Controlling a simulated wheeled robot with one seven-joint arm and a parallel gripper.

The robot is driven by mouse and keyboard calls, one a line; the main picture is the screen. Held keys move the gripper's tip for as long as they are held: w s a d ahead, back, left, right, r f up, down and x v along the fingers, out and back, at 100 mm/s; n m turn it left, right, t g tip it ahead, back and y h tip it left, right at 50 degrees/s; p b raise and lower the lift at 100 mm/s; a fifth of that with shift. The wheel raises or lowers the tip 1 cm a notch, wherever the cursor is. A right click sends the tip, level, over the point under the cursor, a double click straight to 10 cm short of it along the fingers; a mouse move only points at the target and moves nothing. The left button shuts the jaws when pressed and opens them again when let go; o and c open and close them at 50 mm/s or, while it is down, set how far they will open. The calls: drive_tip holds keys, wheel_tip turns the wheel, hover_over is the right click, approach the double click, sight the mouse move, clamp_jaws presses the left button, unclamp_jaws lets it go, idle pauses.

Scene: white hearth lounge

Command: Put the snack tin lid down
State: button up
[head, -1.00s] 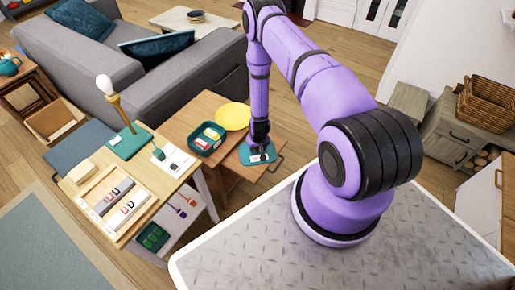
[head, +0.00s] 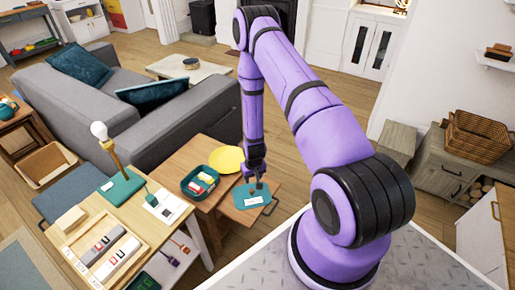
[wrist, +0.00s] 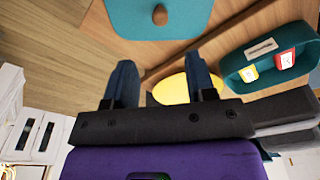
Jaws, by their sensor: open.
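The snack tin lid (head: 246,203) is a flat teal panel with a small brown knob and a white label. My gripper (head: 257,182) is above the lid, open and empty, with a visible gap between the fingers (wrist: 160,78) and the knob. The open teal snack tin (head: 187,190) sits left of the lid, with red, white and yellow packets inside.
A yellow plate (head: 226,157) lies behind the tin and lid. The side table (head: 190,150) has some bare wood at its back left. A desk in front holds a lamp (head: 113,160) and a wooden tray (head: 78,242). A grey sofa (head: 60,110) stands behind.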

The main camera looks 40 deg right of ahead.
drive_tip(key=w+a+r+n+t, duration=0.1)
drive_tip(key=w+a+r, duration=0.15)
drive_tip(key=r, duration=1.35)
drive_tip(key=w+a+r, duration=0.1)
drive_tip(key=w+r, duration=0.2)
drive_tip(key=r, duration=1.2)
drive_tip(key=s+a+r+t, duration=0.1)
drive_tip(key=s+a+r, duration=0.15)
drive_tip(key=r, duration=0.65)
drive_tip(key=s+a+r, duration=0.2)
drive_tip(key=s+r, duration=0.2)
drive_tip(key=r, duration=0.5)
drive_tip(key=s+a+r, duration=0.1)
drive_tip(key=s+r, duration=0.3)
drive_tip(key=s, duration=0.4)
drive_tip(key=s+a+r+n+t, duration=0.1)
drive_tip(key=s+a+r, duration=0.1)
drive_tip(key=s+r, duration=0.3)
drive_tip(key=s+a+r, duration=0.1)
drive_tip(key=s+r, duration=0.4)
drive_tip(key=s, duration=0.6)
drive_tip(key=shift+a+r+n+t, duration=0.15)
drive_tip(key=shift+a+n+t, duration=0.2)
drive_tip(key=shift+n+t, duration=0.05)
